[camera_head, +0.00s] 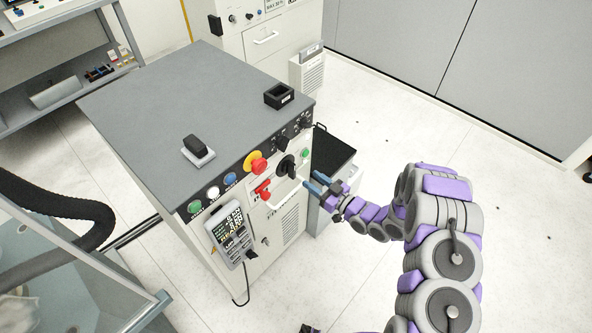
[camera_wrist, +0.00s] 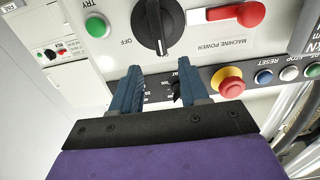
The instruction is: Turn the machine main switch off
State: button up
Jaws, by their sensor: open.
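A large black rotary switch (camera_head: 287,167) is on the front panel of the grey-topped machine cabinet (camera_head: 150,95). In the wrist view the rotary switch (camera_wrist: 157,22) has its grip bar roughly upright in the picture, with an OFF mark beside it. A red lever handle (camera_head: 263,188) sits beside it; in the wrist view the red handle (camera_wrist: 237,14) is by the words MACHINE POWER. My gripper (camera_head: 313,183) is open and empty, just right of the rotary switch. In the wrist view its spread fingers (camera_wrist: 156,82) point toward the rotary switch, apparently without touching it.
A red-and-yellow emergency button (camera_head: 256,162), a green button (camera_head: 305,153) and small black knobs (camera_head: 281,142) crowd the panel. A handheld display (camera_head: 231,230) hangs lower left. A low black-topped unit (camera_head: 335,155) stands right of the cabinet. Floor beyond is clear.

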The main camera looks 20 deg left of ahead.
aim_at(295, 168)
jog(key=b+x, duration=0.1)
jog(key=x, duration=0.7)
jog(key=shift+a+f, duration=0.15)
jog(key=shift+a, duration=0.25)
jog(key=shift+d+r, duration=0.2)
jog(key=shift+d, duration=0.4)
jog(key=shift+a+f, duration=0.1)
jog(key=shift+a, duration=0.35)
jog(key=c, duration=0.6)
jog(key=shift+d, duration=0.1)
grip_shut()
